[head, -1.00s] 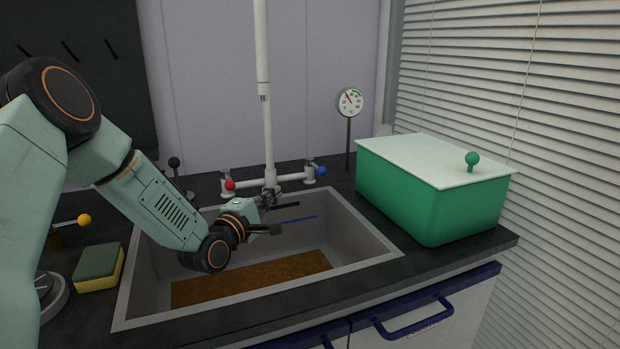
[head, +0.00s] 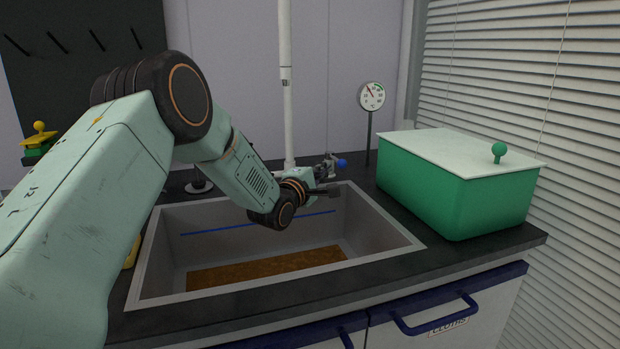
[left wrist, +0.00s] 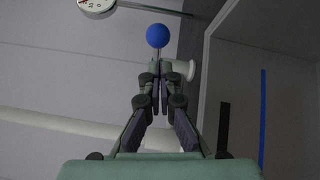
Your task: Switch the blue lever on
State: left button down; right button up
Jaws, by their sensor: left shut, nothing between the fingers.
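The blue lever's round knob (head: 341,163) shows at the right end of the white pipe fitting behind the sink. In the left wrist view the blue knob (left wrist: 157,36) is just beyond my fingertips. My left gripper (head: 335,188) is shut and empty, above the back right of the sink, close to the knob. Its fingers (left wrist: 159,66) lie together in the left wrist view. Whether they touch the lever I cannot tell. My arm and gripper hide part of the white fitting. My right gripper is not in view.
The sink (head: 400,236) has brown material (head: 265,268) at its bottom and a blue line on its wall. A green box (head: 455,200) with a white lid stands right of it. A dial gauge (head: 372,96) stands behind. A white vertical pipe (head: 286,110) rises behind my gripper.

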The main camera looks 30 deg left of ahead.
pick_arm(q)
jog(key=shift+d+r, duration=0.2)
jog(key=shift+d, duration=0.3)
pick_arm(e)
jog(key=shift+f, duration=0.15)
pick_arm(q)
jog(key=shift+w, duration=0.1)
jog(key=shift+d, duration=0.1)
